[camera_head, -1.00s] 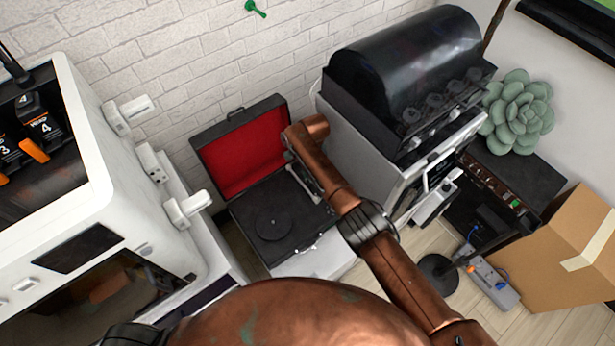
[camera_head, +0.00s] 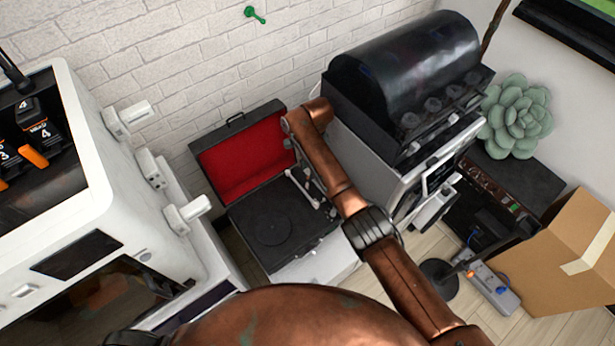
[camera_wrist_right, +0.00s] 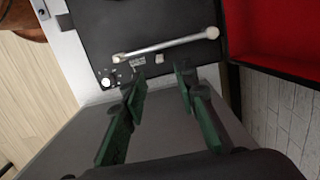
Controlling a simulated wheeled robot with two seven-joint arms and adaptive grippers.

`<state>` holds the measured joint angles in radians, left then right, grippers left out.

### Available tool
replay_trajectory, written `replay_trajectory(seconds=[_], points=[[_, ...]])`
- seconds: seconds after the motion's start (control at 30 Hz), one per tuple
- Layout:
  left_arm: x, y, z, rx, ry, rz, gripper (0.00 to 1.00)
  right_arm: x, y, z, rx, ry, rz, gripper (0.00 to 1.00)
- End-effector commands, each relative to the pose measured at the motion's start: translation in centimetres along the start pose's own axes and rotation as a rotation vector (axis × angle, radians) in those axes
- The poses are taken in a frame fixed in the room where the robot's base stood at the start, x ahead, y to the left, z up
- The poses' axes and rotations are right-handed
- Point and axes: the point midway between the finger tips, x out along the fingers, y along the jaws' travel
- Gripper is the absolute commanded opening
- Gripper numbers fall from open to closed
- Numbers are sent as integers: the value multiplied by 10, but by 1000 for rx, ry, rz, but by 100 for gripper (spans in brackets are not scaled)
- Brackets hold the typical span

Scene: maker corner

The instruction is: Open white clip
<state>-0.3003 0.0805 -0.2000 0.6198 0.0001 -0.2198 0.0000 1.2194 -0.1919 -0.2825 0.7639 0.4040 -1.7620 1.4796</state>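An open black record player (camera_head: 270,228) with a red-lined lid stands at the middle; its deck fills the top of the right wrist view (camera_wrist_right: 165,15). A silver tonearm (camera_wrist_right: 165,46) lies along the near edge of the deck. A small white piece (camera_wrist_right: 159,58), which may be the white clip, sits beside the tonearm. My right gripper (camera_wrist_right: 161,84) is open, its two green fingers apart with nothing between them. Its fingertips are close to the white piece; I cannot tell whether they touch it. In the head view my right arm hides most of this gripper. My left gripper is out of view.
A large white machine (camera_head: 110,190) stands at the left. A white machine with a dark domed cover (camera_head: 405,65) stands close behind my right arm. A cardboard box (camera_head: 575,250), a power strip (camera_head: 495,288) and a succulent (camera_head: 515,115) are at the right.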

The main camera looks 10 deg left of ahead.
Motion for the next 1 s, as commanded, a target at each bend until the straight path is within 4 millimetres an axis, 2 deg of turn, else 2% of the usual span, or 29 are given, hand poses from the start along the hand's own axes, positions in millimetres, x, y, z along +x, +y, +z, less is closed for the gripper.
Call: replay_trajectory(seconds=[0.1,0.3,0.87,1.0], points=[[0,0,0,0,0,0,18,-20,-1,0,-1,0,-2,28],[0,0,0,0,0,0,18,-35,0,0,-1,0,-1,28],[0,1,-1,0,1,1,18,-37,0,0,-1,0,0,28],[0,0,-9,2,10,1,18,-37,0,0,0,0,0,28]])
